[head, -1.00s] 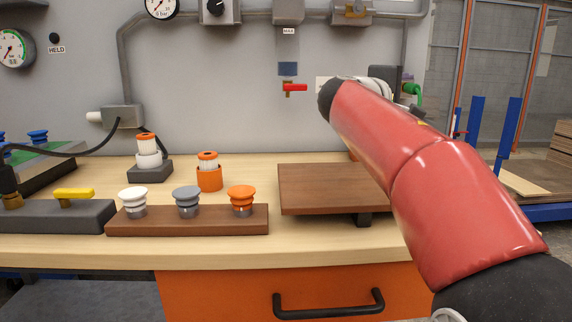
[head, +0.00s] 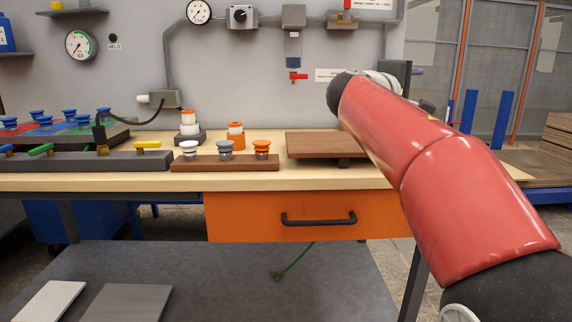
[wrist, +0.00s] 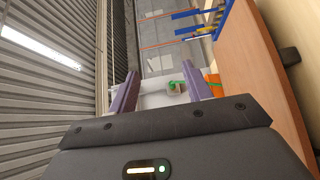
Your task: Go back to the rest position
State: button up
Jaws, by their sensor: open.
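My gripper (wrist: 158,98) shows in the wrist view, its two purple-grey fingers spread apart with nothing between them. Beyond the fingers are a pale surface and a small green part, with a wooden surface to the right. In the head view my red arm reaches up from the lower right toward the wall, and the gripper itself is hidden behind the arm.
The workbench (head: 350,180) carries a brown strip (head: 225,163) with white, grey and orange knobs, and a raised dark wooden board (head: 325,144). An orange drawer (head: 300,218) with a black handle is below.

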jog(key=s+a+f+m+g+y, duration=0.3)
jog(key=s+a+f+m+y, duration=0.1)
jog(key=s+f, duration=1.2)
jog(key=s+a+f+m+g+y, duration=0.3)
jog(key=s+a+f+y, duration=0.3)
jog(key=s+f, duration=1.1)
notch_tip(320, 180, down, 4)
jog(key=m+y, duration=0.1)
jog(key=y, duration=0.2)
jog(key=shift+s+y, duration=0.3)
jog(key=shift+a+r, duration=0.1)
